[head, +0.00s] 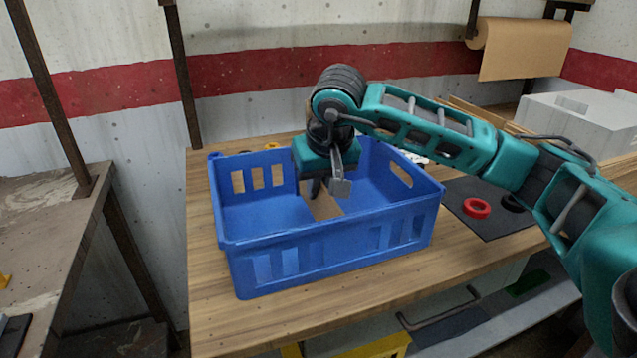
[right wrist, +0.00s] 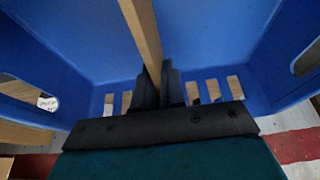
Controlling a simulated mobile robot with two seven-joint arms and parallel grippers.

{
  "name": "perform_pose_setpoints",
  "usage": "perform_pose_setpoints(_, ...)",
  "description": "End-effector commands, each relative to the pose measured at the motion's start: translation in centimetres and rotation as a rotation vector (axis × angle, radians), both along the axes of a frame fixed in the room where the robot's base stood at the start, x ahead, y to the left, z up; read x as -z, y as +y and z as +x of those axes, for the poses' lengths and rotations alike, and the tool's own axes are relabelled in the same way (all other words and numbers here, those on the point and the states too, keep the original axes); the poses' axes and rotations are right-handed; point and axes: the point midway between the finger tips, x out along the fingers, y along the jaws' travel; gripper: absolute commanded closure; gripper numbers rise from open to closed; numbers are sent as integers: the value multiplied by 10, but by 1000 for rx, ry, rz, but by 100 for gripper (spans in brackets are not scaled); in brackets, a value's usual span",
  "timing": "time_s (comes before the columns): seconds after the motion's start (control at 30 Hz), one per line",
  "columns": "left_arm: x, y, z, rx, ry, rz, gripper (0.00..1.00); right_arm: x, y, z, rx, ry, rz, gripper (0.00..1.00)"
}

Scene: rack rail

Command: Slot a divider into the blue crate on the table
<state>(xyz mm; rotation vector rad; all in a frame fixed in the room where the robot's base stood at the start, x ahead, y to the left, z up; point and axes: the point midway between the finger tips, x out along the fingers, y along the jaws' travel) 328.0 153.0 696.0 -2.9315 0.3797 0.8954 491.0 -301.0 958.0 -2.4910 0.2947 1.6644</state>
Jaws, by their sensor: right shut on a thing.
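The blue crate (head: 335,252) stands on the wooden table, open side up, with slotted walls. My right gripper (head: 325,188) reaches down inside the crate, near its middle. It is shut on the tan divider (head: 324,207), which shows below the fingers. In the right wrist view the divider (right wrist: 142,32) is a thin strip running up from between the fingers (right wrist: 157,85), with blue crate walls (right wrist: 75,45) around it. Most of the divider is hidden in the head view. I cannot tell whether it sits in a slot or touches the floor. My left gripper is out of view.
The wooden table (head: 212,318) has free room in front of the crate. A dark mat (head: 487,226) with a red ring (head: 477,208) and a black ring lies on the right. A grey box (head: 580,118) stands at the back right. A worn bench (head: 45,215) is at the left.

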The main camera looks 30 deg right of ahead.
Motion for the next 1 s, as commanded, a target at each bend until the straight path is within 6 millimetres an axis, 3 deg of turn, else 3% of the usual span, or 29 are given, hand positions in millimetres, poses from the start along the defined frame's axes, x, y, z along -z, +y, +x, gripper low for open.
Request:
perform_pose_setpoints(0.2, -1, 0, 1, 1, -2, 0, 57, 0, 0, 0, 0, 0, 0, 100)
perform_pose_setpoints(0.23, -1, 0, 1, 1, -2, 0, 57, 0, 0, 0, 0, 0, 0, 89)
perform_pose_setpoints(0.53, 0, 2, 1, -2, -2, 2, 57, 0, 0, 0, 0, 0, 0, 60)
perform_pose_setpoints(0.83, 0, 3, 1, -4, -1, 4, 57, -3, 0, -1, 0, -1, 0, 60)
perform_pose_setpoints(1.0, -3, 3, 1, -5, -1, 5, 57, -25, 2, -9, -1, -4, 0, 60)
